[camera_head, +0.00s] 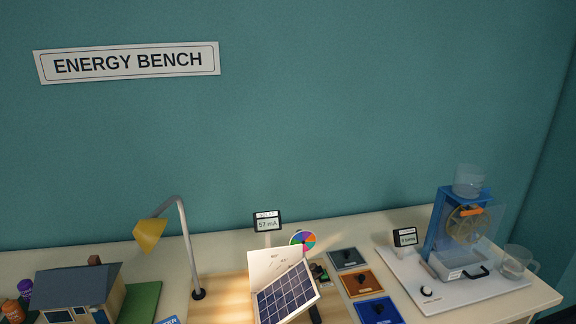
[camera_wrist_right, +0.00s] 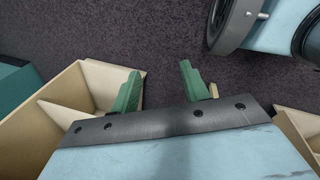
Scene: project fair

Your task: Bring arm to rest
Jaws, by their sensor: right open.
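My right gripper (camera_wrist_right: 161,90) shows in the right wrist view. Its two green fingers stand apart with nothing between them, over dark speckled carpet (camera_wrist_right: 170,25). Neither of my grippers shows in the head view, and my left gripper is in no view.
The bench (camera_head: 225,232) holds a model house (camera_head: 75,290), a yellow lamp (camera_head: 150,234), a solar panel (camera_head: 286,293), several colored tiles (camera_head: 361,282) and a water-wheel rig (camera_head: 450,232) beside a clear jug (camera_head: 515,264). A beige open box (camera_wrist_right: 62,88) lies left of my right gripper.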

